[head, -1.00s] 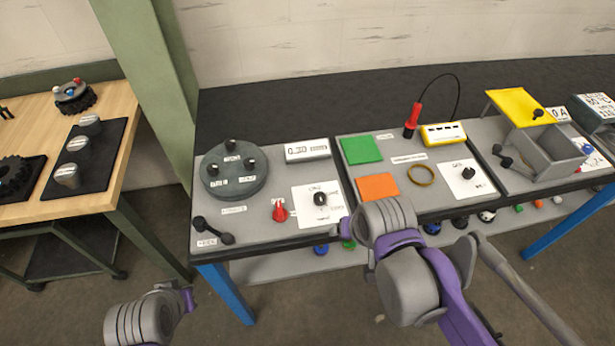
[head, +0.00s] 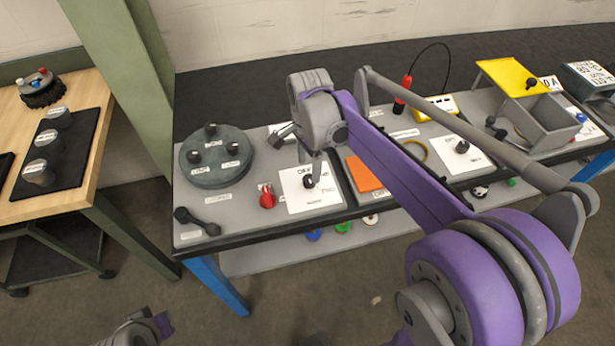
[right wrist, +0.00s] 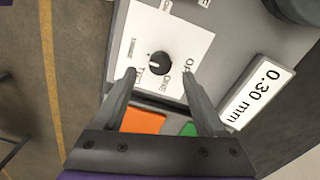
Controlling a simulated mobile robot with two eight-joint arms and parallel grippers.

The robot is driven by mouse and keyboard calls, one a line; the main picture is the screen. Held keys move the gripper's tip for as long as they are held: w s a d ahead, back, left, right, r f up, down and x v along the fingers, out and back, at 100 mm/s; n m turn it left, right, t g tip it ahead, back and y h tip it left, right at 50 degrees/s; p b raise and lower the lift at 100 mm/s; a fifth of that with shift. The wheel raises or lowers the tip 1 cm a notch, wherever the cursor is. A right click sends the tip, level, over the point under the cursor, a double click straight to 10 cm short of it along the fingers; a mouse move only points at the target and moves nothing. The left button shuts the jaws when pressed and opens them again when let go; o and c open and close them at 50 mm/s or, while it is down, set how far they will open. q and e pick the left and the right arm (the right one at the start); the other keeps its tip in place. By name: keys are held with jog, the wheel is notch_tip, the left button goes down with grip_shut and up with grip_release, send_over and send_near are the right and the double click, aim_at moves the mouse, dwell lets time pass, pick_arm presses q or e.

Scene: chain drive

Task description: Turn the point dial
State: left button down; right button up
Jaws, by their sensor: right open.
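A black dial knob (head: 308,182) with a pale pointer mark stands on a white card (head: 325,198) on the grey bench panel. The right wrist view shows the knob (right wrist: 159,63) from above, with printed labels around it. My right gripper (head: 299,156) is over the card. In the right wrist view its two fingers (right wrist: 159,74) are open, with the knob between and just beyond the tips. I cannot tell how high the tips are above it. Of my left arm only a wrist part shows at the bottom left; its fingers are out of view.
A red knob (head: 267,197) is just left of the card, with a round grey disc (head: 217,158) behind it. An orange pad (head: 364,174) is to the right. Another dial card (head: 462,158) is farther right.

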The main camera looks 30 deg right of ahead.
aim_at(308, 179)
notch_tip(308, 179, down, 5)
jog(key=shift+f, duration=0.2)
grip_shut()
dwell(0.4)
